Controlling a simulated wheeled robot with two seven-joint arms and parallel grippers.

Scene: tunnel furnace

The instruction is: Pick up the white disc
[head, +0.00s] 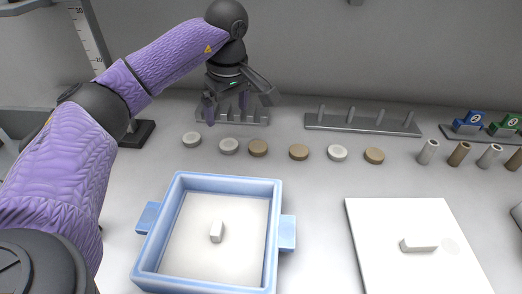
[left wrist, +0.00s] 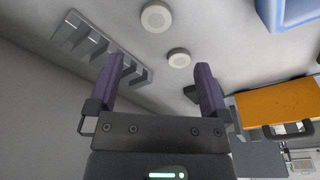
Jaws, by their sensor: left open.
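Three whitish discs lie flat on the table in the head view: the leftmost disc (head: 192,139), a second white disc (head: 228,146) beside it, and another white disc (head: 337,153) further right. Two whitish discs show in the left wrist view, one near the top (left wrist: 156,17) and one lower (left wrist: 179,58). My left gripper (head: 226,108) is open and empty, above the table behind the two left discs and in front of a pegged rack (head: 262,119). My right gripper is out of view.
Tan discs (head: 258,148) lie in the same row. A blue-rimmed tray (head: 178,210) holding a small white block (head: 217,231) stands in front. A white board (head: 380,265) with another block, upright cylinders (head: 428,152) and a second pegged rack (head: 360,125) are at right.

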